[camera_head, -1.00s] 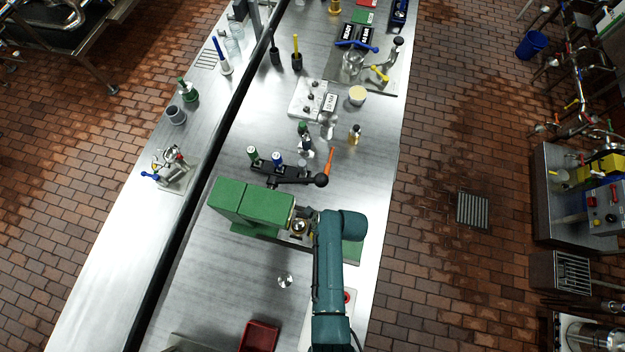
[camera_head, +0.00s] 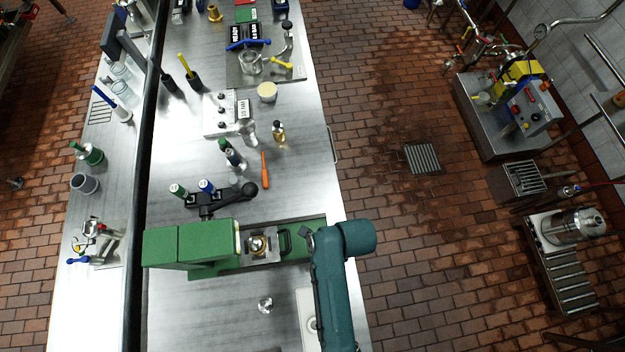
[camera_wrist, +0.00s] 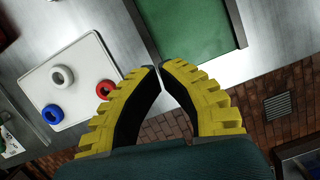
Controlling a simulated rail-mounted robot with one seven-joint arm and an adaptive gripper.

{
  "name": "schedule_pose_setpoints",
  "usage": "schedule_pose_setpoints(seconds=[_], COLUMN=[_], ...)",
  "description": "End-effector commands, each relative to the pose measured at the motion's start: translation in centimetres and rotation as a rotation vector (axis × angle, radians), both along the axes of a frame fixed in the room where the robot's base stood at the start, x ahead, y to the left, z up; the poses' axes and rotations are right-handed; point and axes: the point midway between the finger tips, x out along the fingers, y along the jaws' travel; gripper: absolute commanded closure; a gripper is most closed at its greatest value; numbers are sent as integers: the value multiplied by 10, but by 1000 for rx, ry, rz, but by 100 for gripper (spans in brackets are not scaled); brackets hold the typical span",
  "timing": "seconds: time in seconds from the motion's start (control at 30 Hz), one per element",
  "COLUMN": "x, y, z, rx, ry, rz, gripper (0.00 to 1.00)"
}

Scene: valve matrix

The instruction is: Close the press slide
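The green press (camera_head: 190,245) lies across the bench in the head view, its block on the left and its green bed (camera_head: 315,227) reaching right. A slide plate (camera_head: 262,258) with a round metal part (camera_head: 257,245) on it sits outside the block's right face. My arm covers the bed's right end. My gripper (camera_wrist: 160,65) has its yellow fingertips almost together, with nothing seen between them. They point toward the bench, beside a green surface (camera_wrist: 188,28) with a grey rim. In the head view the fingers are mostly hidden.
A black fixture with a ball-ended lever (camera_head: 248,189) and an orange-handled tool (camera_head: 265,170) lie behind the press. A small metal piece (camera_head: 265,305) lies in front. A white plate with coloured rings (camera_wrist: 70,80) is left of my fingers. Floor lies beyond the bench's right edge.

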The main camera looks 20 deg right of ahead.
Motion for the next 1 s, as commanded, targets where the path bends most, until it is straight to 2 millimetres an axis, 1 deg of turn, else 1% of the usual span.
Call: schedule_pose_setpoints(seconds=[0.07, 0.17, 0.53, 0.6, 0.73, 0.83, 1.0], x=[3, 4, 11, 18, 23, 25, 26], y=[1, 4, 23, 36, 52, 58, 60], z=[-3, -16, -95, -87, -85, -85, -86], rx=[0, 0, 0, 0, -1, 0, -1], ry=[-4, -2, -3, -9, -7, -7, -7], rz=[1, 2, 1, 6, 3, 1, -1], gripper=[100, 100, 100, 100, 100, 100, 100])
